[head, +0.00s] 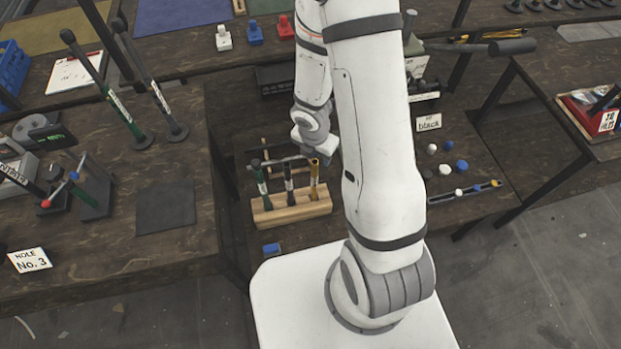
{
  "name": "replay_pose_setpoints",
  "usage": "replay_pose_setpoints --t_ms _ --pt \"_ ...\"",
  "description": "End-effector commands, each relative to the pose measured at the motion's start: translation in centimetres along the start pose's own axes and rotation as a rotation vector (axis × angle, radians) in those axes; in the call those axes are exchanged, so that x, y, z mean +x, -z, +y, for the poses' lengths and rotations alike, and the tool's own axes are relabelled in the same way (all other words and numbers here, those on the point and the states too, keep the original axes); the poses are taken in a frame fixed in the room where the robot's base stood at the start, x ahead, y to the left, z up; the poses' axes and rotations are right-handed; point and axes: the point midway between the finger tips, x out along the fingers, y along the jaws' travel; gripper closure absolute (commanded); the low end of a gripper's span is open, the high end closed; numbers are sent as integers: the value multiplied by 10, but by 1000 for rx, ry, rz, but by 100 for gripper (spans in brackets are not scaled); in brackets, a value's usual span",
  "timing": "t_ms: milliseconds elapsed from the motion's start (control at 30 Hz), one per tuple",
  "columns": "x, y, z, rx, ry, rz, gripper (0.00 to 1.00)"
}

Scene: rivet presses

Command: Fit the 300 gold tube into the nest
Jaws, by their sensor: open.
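The gold tube (314,180) stands upright in a wooden rack (292,210), at the rack's right end. A black tube (289,183) and a green tube (261,182) stand beside it. My gripper (319,155) is just above and behind the top of the gold tube. It is open, though its fingers are small and partly hidden by my wrist. I cannot tell whether they touch the tube. The number on the gold tube is too small to read. I cannot pick out the nest for certain; my arm covers part of the bench behind it.
A "black" card (429,122) and several small caps (446,165) are to the right. A dark mat (166,206) is clear.

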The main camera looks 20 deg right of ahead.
Motion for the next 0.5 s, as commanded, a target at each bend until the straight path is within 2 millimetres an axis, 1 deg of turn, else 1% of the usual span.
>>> replay_pose_setpoints --t_ms 200,367,500 --pt "24 4 3 -16 -1 2 54" --pt "37 6 6 -21 -1 2 54" --pt "60 9 12 -23 -1 1 54"
